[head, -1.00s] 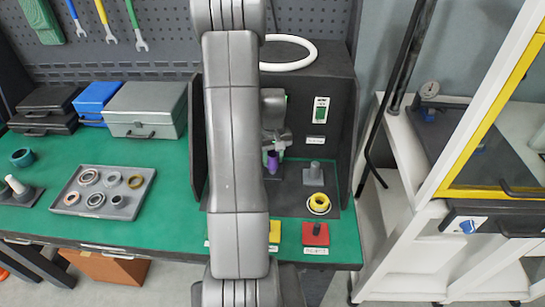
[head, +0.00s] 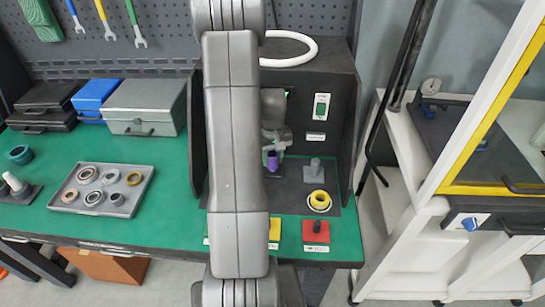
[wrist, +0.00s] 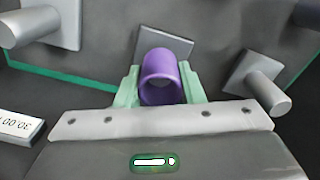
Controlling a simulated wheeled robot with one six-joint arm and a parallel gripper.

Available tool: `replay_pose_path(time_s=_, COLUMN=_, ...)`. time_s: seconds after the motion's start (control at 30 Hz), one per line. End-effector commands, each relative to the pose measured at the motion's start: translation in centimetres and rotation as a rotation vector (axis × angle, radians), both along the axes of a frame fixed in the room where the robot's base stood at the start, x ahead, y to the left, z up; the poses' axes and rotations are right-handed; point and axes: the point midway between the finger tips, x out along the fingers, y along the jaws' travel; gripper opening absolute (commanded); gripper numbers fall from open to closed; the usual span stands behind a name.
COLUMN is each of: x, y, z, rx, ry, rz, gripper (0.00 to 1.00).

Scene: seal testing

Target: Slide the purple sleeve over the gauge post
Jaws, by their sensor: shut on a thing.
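The purple sleeve (head: 272,161) is between the fingers of my gripper (wrist: 160,98), inside the dark test bay. In the wrist view the sleeve (wrist: 161,70) is a short tube gripped by pale green fingers, its open end toward the camera. A grey square plate (wrist: 178,46) shows behind it; any post on that plate is hidden by the sleeve. Grey posts on square bases stand at left (wrist: 32,26) and right (wrist: 265,92) in the wrist view. In the head view a grey post (head: 314,166) stands right of the sleeve. I cannot tell which is the gauge post.
A yellow ring piece (head: 318,200) lies in front of the grey post. A tray of rings (head: 130,202) is at left on the green bench. The bay's side walls (head: 345,130) stand close.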

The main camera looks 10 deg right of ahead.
Motion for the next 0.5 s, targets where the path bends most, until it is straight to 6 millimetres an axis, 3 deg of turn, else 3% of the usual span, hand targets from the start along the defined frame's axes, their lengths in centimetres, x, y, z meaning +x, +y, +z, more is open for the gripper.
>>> replay_pose_path(time_s=0.5, x=0.01, y=-0.01, z=-0.60, rx=0.000, ry=0.000, rz=0.000, gripper=0.06)
